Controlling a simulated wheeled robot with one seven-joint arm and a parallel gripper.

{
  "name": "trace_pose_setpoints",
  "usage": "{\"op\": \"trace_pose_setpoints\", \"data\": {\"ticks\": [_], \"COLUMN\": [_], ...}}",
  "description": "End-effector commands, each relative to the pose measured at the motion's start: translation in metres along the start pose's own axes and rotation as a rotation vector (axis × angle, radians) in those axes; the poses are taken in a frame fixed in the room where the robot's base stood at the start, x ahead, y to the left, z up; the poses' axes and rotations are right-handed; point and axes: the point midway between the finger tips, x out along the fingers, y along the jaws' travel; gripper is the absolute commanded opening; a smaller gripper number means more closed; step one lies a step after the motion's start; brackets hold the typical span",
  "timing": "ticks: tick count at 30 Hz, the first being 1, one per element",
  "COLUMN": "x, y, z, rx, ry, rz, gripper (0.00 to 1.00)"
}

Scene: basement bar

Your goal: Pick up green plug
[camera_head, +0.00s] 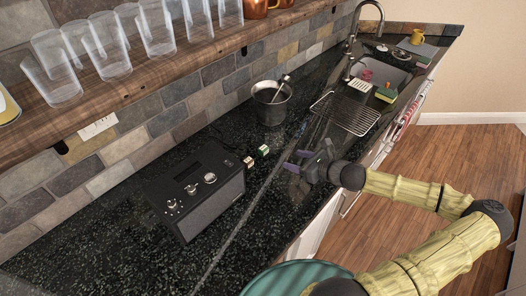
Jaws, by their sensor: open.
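A small green and white plug (263,150) lies on the dark speckled countertop (225,255), just behind the right end of a black amplifier box (200,192). A second small plug, brownish and pale (248,162), lies close to its left. My gripper (295,160) is open and empty, a short way to the right of the green plug, with its fingers pointing left toward it. It is apart from the plug. The gripper's exact height above the counter is hard to tell.
A dark metal pot (271,105) with a utensil stands behind the plugs. A wire rack (345,113) and a sink (380,74) are further back. A wooden shelf (150,70) with several clear glasses overhangs the left side. The counter in front of the amplifier is clear.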

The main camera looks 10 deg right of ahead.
Motion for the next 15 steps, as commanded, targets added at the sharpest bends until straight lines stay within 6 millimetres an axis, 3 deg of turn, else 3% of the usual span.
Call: {"op": "trace_pose_setpoints", "data": {"ticks": [5, 15], "x": [0.016, 0.076], "y": [0.001, 0.002], "z": [0.002, 0.002], "rx": [0.000, 0.002], "ry": [-0.002, 0.000], "rz": [0.004, 0.004], "gripper": [0.56, 0.56]}}
